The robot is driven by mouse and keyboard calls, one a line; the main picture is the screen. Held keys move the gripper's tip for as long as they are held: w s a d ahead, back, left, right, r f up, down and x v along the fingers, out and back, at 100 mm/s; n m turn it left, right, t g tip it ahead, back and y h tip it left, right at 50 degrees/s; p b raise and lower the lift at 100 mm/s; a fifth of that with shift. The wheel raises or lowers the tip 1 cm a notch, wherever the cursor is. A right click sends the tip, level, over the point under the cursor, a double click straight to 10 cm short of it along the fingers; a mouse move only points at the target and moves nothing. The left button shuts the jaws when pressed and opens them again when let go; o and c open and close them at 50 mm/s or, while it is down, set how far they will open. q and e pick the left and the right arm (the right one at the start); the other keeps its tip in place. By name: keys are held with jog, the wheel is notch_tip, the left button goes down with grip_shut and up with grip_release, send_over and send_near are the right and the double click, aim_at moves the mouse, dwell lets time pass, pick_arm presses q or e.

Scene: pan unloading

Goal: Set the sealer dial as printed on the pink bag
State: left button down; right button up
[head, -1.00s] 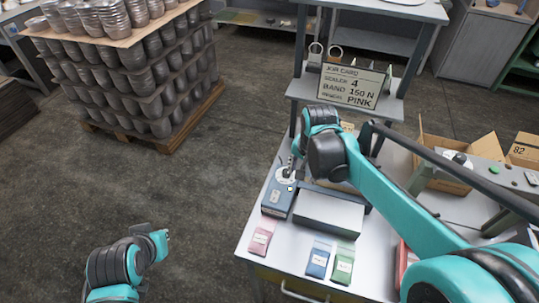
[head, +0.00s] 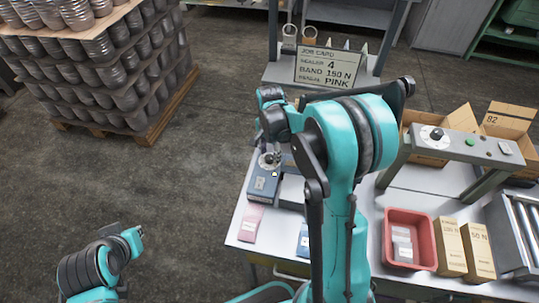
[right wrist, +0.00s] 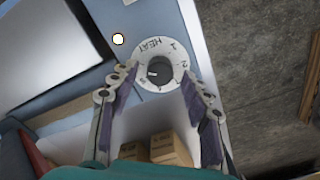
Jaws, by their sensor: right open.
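The sealer (head: 263,184) is a blue-grey box at the table's left side. Its white dial (right wrist: 143,50) carries the word HEAT and numbers around a dark knob (right wrist: 159,72); I cannot surely read its setting. My right gripper (right wrist: 160,92) is open, its fingers on either side of the knob; in the head view it (head: 272,158) is over the dial. Contact cannot be told. The pink bag (head: 251,222) lies flat in front of the sealer, its print too small to read. A job card (head: 330,68) reads sealer 4, band 150 N, pink. No left gripper fingers show.
A blue bag (head: 303,240) lies right of the pink one, partly behind my arm. A red bin (head: 431,239) holds bags beside tan cartons (head: 478,250). A grey frame (head: 460,145) with another dial stands behind. A pallet of tins (head: 110,85) is far left.

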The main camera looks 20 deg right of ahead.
jog(key=shift+f, duration=0.2)
grip_shut()
